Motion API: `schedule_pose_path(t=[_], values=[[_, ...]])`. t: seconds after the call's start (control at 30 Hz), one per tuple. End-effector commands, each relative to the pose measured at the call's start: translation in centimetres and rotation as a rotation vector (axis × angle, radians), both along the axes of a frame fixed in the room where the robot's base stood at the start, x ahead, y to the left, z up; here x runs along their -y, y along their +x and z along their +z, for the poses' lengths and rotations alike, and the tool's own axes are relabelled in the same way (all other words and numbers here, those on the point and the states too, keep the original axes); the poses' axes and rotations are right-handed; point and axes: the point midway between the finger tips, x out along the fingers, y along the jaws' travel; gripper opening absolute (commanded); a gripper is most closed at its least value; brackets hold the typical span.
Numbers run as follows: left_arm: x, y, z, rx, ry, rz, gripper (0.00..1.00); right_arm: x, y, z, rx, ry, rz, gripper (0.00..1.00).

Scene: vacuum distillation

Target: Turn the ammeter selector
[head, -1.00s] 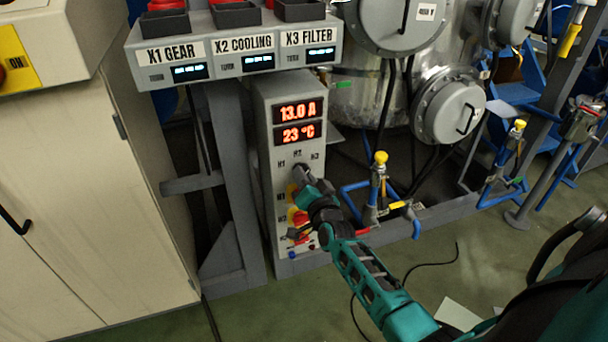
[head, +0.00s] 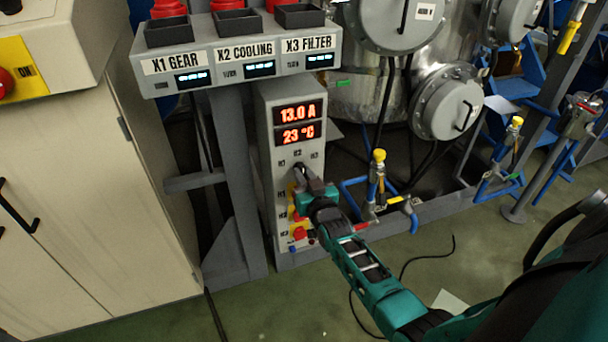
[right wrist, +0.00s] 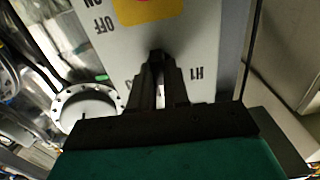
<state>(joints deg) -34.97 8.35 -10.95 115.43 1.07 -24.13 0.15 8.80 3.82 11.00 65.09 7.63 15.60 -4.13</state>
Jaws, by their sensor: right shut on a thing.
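The grey control box (head: 263,130) stands under the switch panel, with red displays reading 13.0 A (head: 298,113) and 23 °C (head: 299,134). The ammeter selector sits below the displays among the labels H1, H2 and H3; my gripper mostly hides it. My right gripper (head: 301,172) reaches the box front from the lower right, its fingers shut on the selector. In the right wrist view the two dark fingers (right wrist: 158,75) are close together against the box face, between the H1 label (right wrist: 196,73) and another partly covered label. My left gripper is not in view.
Red and yellow switches (head: 299,234) sit low on the box, near my right arm. The panel (head: 240,60) labelled X1 GEAR, X2 COOLING and X3 FILTER overhangs the box. A beige cabinet (head: 90,200) is at left. Blue pipes and a yellow-topped valve (head: 378,157) stand at right.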

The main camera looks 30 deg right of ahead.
Motion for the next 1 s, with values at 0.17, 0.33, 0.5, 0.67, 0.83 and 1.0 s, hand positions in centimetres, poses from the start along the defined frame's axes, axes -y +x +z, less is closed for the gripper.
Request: schedule_pose_path(t=[0.17,0.33,0.5,0.67,0.83,1.0], values=[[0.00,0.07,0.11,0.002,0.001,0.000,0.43,-0.04,-0.03,-0.09,-0.007,-0.019,0.000,0.00],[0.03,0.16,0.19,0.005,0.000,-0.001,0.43,-0.04,-0.03,-0.10,-0.007,-0.021,0.000,0.00],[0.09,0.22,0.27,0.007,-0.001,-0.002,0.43,-0.03,-0.04,-0.10,-0.007,-0.021,0.000,0.00],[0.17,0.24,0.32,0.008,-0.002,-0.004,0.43,-0.03,-0.04,-0.09,-0.006,-0.020,0.000,0.29],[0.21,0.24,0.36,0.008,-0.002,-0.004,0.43,-0.03,-0.02,-0.05,-0.006,-0.020,0.000,0.41],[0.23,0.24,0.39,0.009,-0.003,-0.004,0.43,-0.02,-0.03,-0.03,-0.005,-0.020,0.000,0.41]])
